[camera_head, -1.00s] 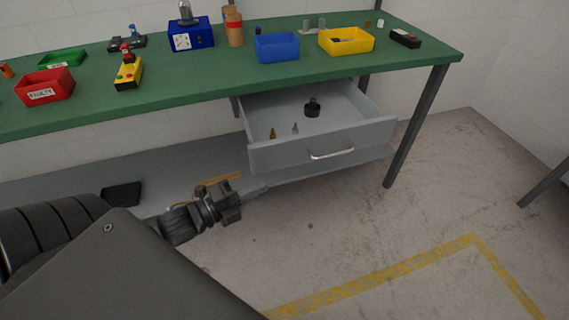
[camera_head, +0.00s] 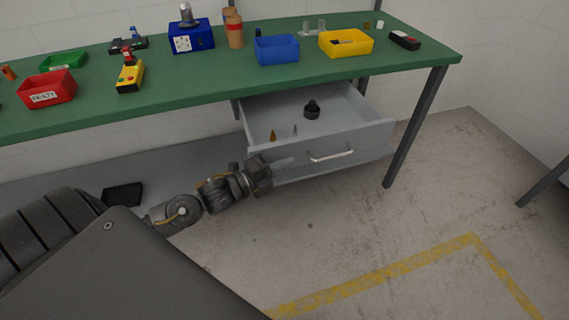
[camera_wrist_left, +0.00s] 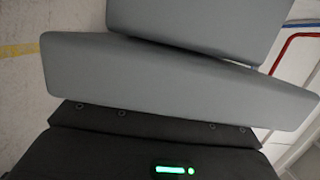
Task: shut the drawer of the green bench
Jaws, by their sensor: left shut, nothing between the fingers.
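The grey drawer (camera_head: 367,143) of the green bench (camera_head: 190,92) is pulled out under the right part of the benchtop. Its front has a silver bar handle (camera_head: 331,157). My left gripper (camera_head: 286,162) is shut and empty, in front of the left part of the drawer front, left of the handle. I cannot tell whether its fingertips touch the front. In the left wrist view, large grey surfaces and the dark gripper housing fill most of the picture. My right gripper is not in view.
Bins and tools stand on the benchtop. A bench leg (camera_head: 412,130) rises right of the drawer. The floor in front is clear, with a yellow line (camera_head: 370,282).

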